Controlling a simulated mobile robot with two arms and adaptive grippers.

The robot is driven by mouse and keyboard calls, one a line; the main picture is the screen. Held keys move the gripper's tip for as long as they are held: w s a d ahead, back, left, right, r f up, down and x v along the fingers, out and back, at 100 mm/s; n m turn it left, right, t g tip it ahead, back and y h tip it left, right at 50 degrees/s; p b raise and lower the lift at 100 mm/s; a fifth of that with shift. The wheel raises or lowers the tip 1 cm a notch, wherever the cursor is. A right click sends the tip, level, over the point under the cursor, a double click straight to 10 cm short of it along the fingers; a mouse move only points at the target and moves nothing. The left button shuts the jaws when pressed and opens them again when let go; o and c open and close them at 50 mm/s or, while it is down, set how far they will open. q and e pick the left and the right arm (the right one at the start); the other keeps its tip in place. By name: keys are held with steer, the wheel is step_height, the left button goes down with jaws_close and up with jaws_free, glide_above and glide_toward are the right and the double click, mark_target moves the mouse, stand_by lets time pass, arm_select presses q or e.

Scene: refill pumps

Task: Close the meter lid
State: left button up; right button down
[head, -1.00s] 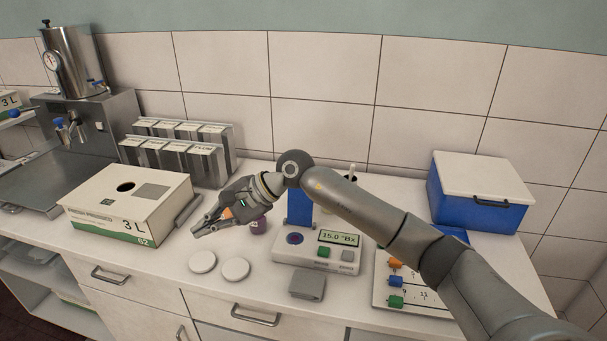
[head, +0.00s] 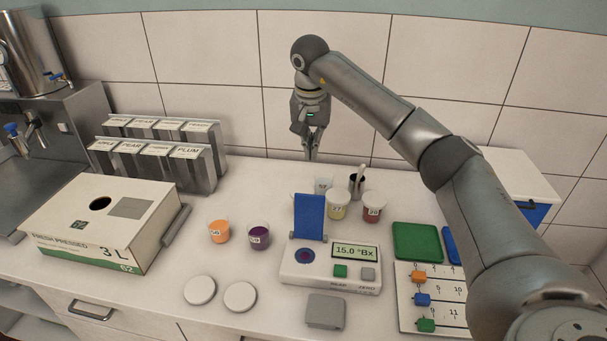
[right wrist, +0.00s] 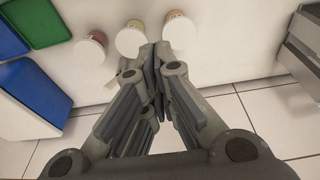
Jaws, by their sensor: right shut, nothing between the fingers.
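The meter (head: 330,279) stands on the counter, its display reading 15.0 °Bx. Its blue lid (head: 310,217) stands upright, open, at the back left of the meter. The round dark sample well (head: 304,257) lies uncovered in front of the lid. My right gripper (head: 312,156) points down behind the meter and the cups, above the back of the counter, apart from the lid. It is shut and empty; its closed fingers also show in the right wrist view (right wrist: 157,62). My left gripper is not in view.
Several cups stand just behind the meter, including a yellow one (head: 338,205) and a red one (head: 374,207). An orange cup (head: 218,231) and a purple cup (head: 259,236) stand left of it. Two white discs (head: 240,297) and a grey pad (head: 325,311) lie in front.

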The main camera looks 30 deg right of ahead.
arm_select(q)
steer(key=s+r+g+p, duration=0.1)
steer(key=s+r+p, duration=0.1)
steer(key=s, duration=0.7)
arm_select(e)
step_height(320, 180, down, 9)
steer(key=d+p, duration=0.1)
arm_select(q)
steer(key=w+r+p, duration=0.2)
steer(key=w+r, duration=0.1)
arm_select(e)
steer(key=s+a, duration=0.2)
steer(key=s, duration=0.1)
steer(key=shift+a+r, duration=0.2)
steer(key=shift+r, duration=0.2)
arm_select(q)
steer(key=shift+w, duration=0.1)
